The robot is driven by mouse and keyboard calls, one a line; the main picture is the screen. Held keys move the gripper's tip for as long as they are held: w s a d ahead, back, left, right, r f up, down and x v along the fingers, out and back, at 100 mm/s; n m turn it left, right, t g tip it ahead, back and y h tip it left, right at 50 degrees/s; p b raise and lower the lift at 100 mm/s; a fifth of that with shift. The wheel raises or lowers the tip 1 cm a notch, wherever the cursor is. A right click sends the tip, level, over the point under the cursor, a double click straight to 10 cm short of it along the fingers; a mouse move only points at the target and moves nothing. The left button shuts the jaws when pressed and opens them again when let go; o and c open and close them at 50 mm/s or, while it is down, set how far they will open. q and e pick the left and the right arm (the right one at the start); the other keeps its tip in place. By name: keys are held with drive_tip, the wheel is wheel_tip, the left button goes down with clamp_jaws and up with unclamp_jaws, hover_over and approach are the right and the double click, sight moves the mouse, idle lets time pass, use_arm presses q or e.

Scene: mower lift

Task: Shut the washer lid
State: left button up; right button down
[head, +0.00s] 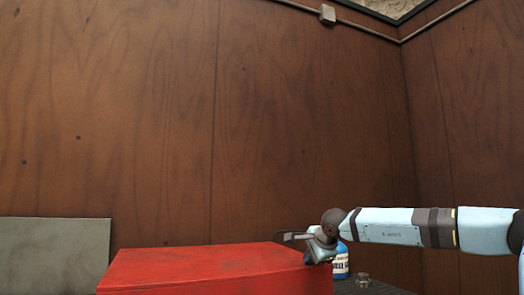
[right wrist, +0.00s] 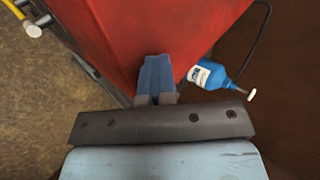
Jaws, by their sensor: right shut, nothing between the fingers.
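A red box-shaped body (head: 215,265), which looks like the washer, stands at the bottom of the head view. Its flat top shows, but I cannot tell the lid apart from the body or how far it is open. My right gripper (head: 285,237) comes in from the right and is at the far right corner of the red top. In the right wrist view, the fingers of my right gripper (right wrist: 158,62) are together and empty, in front of a red surface (right wrist: 140,25). I cannot tell whether they touch it. My left gripper is out of view.
A blue bottle with a white label (head: 341,262) stands right of the red body; it also shows in the right wrist view (right wrist: 214,76). A small grey object (head: 363,281) is beside it. A grey panel (head: 52,255) is at left. Brown wood walls (head: 150,130) stand behind.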

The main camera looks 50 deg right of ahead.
drive_tip(key=shift+a+f, duration=0.2)
drive_tip(key=shift+f, duration=0.65)
drive_tip(key=r+p, duration=0.3)
drive_tip(key=r, duration=0.2)
drive_tip(key=shift+d+p, duration=0.2)
drive_tip(key=shift+p, duration=0.15)
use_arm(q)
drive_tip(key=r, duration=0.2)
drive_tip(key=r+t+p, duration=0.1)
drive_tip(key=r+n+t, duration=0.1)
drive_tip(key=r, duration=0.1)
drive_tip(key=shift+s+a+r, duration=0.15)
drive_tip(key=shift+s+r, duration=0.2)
use_arm(e)
drive_tip(key=s+f+v, duration=0.1)
drive_tip(key=v, duration=0.9)
drive_tip(key=shift+a, duration=0.35)
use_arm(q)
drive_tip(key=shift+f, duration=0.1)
use_arm(e)
drive_tip(key=shift+f, duration=0.1)
